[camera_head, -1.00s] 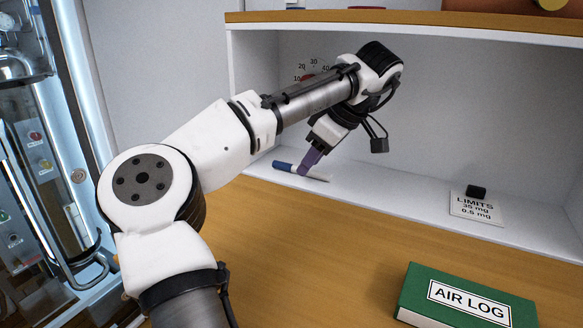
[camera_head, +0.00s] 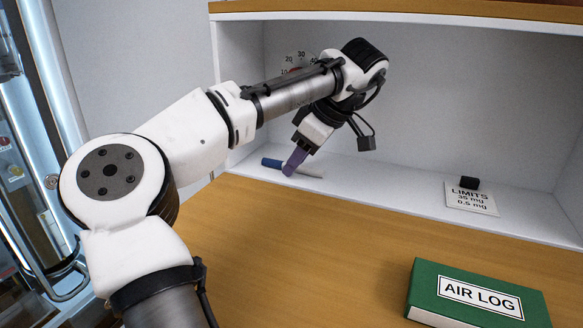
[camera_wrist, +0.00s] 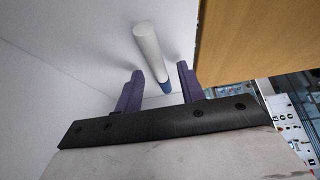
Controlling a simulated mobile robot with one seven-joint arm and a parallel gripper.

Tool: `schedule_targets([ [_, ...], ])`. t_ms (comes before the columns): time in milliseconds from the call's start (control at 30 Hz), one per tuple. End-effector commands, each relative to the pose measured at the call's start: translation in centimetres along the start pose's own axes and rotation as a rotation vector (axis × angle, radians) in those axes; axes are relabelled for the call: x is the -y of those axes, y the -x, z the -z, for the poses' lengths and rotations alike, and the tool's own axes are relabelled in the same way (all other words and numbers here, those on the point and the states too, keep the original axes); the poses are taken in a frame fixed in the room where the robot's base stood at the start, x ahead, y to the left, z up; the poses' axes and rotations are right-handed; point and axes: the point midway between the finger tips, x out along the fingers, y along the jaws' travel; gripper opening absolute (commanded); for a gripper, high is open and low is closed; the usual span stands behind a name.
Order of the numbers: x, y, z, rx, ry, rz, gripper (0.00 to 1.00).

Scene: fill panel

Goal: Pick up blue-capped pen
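The pen has a blue cap (camera_head: 271,163) and a white body (camera_head: 311,172). It lies on the white shelf floor near the left wall. In the wrist view the white body (camera_wrist: 148,45) points away from me, and the blue cap (camera_wrist: 165,87) is nearest my palm. My gripper (camera_head: 291,166) points down over the pen, its purple fingers hiding the pen's middle in the head view. In the wrist view my gripper (camera_wrist: 160,70) is open, with one finger on each side of the pen and gaps visible between them.
The shelf (camera_head: 390,188) has a left wall, a back wall and a wooden top board. A card with limits (camera_head: 471,199) and a small black block (camera_head: 469,182) sit to the right. A green AIR LOG book (camera_head: 480,297) lies on the wooden counter (camera_head: 300,250).

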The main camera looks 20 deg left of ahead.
Motion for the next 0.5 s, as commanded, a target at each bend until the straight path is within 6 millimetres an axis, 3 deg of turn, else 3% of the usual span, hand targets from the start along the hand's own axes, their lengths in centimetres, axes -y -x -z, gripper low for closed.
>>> schedule_targets([
  [300,-0.01,-0.26,-0.19,0.001,-0.001,0.0,0.38],
  [500,-0.01,-0.21,-0.15,0.001,-0.001,0.0,0.11],
])
